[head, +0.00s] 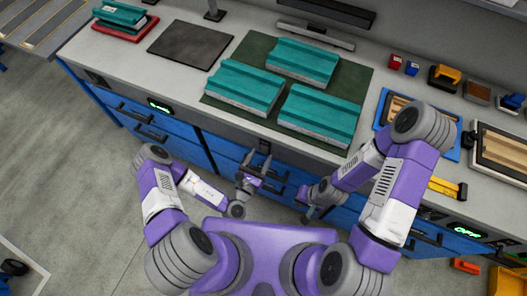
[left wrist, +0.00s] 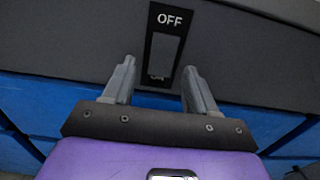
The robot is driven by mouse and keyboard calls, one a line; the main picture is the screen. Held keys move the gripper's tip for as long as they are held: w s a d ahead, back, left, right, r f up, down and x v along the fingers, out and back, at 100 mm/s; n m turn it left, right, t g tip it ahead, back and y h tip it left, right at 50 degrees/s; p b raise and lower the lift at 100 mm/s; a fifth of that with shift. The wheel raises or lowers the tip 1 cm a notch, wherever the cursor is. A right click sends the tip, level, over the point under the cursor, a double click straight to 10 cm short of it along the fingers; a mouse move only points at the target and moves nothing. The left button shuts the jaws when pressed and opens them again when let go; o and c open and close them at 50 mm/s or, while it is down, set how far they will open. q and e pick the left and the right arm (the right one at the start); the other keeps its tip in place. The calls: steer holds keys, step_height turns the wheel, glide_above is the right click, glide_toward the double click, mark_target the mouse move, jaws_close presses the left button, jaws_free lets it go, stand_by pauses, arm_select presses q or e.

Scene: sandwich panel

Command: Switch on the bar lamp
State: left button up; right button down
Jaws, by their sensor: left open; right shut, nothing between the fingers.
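In the left wrist view a black switch plate (left wrist: 163,45) marked OFF sits on the dark front edge of the bench, with a grey rocker below the lettering. My left gripper (left wrist: 160,85) is open, one finger on each side of the plate's lower end; I cannot tell whether it touches. In the head view my left gripper (head: 257,162) is at the bench front, at the middle. A long grey bar (head: 315,36) lies at the back of the bench; I cannot tell whether it is the lamp. My right gripper (head: 309,214) is shut and empty, low before the blue drawers.
Teal ribbed panels (head: 320,114) lie on a dark green mat (head: 226,116). Green-lit displays (head: 160,105) sit on the bench front. Blue drawers with handles (head: 150,125) line the front below.

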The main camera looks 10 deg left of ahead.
arm_select(q)
steer(key=shift+w+d, duration=0.2)
steer(key=shift+w, duration=0.3)
steer(key=shift+s+r, duration=0.1)
steer(key=c, duration=1)
steer(key=shift+f+t+b, duration=0.25)
steer(key=shift+t+b, duration=0.25)
steer(key=shift+t, duration=0.1)
steer(key=shift+c, duration=0.3)
steer(key=o, duration=1.1)
steer(key=shift+c, duration=0.2)
